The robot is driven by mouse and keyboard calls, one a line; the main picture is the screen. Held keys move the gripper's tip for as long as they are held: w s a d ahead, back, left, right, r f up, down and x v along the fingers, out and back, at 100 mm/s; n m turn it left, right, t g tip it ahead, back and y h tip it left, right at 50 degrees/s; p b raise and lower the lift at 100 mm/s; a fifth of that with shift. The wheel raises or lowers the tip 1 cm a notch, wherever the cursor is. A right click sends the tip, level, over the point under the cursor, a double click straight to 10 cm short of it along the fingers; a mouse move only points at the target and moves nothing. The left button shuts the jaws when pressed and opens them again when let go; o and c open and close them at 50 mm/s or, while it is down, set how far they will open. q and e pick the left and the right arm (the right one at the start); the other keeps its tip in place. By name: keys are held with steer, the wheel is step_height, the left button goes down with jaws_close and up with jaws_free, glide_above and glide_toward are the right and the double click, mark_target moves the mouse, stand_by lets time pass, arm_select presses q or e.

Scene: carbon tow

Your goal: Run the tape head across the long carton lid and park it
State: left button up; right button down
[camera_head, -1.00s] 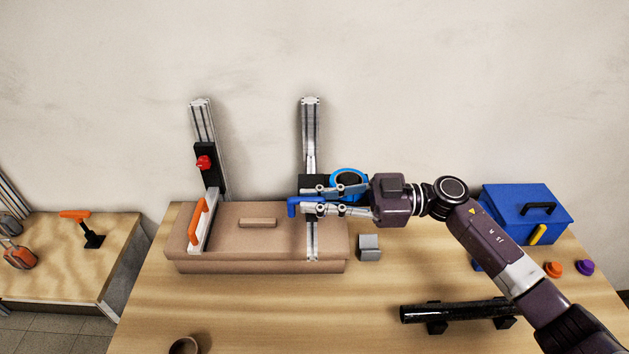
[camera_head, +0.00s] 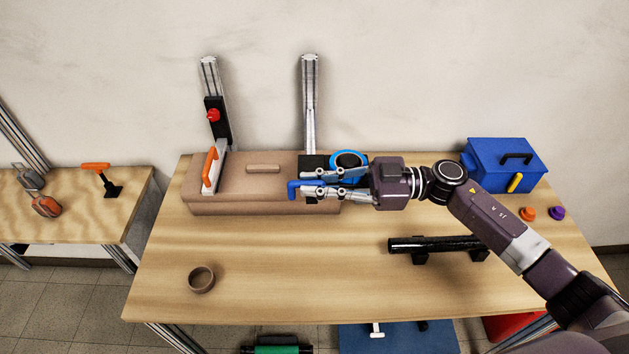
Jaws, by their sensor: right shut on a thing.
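The long brown carton (camera_head: 235,205) lies across the back of the table, with its closed lid (camera_head: 240,170) and small raised handle (camera_head: 263,169) showing. The tape head, a black block (camera_head: 312,161) with a blue ring (camera_head: 347,156) and a blue handle (camera_head: 296,187), sits over the right part of the lid. My right gripper (camera_head: 310,184) is shut on the blue handle and hides part of the head. A silver rail (camera_head: 310,100) runs back from the head. My left gripper is not in view.
A second rail with a red knob (camera_head: 213,115) and an orange handle (camera_head: 210,166) stands at the carton's left. A blue box (camera_head: 490,175), a black tube (camera_head: 435,244) on supports and a brown ring (camera_head: 201,279) are on the table. The front middle is clear.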

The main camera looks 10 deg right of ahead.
steer(key=c, duration=2)
jaws_free()
steer(key=shift+s, duration=0.2)
steer(key=shift+c, duration=0.2)
steer(key=shift+o, duration=0.4)
steer(key=shift+d, duration=0.35)
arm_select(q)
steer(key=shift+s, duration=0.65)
arm_select(e)
steer(key=v, duration=1.1)
steer(key=shift+d, duration=0.15)
steer(key=shift+s, duration=0.1)
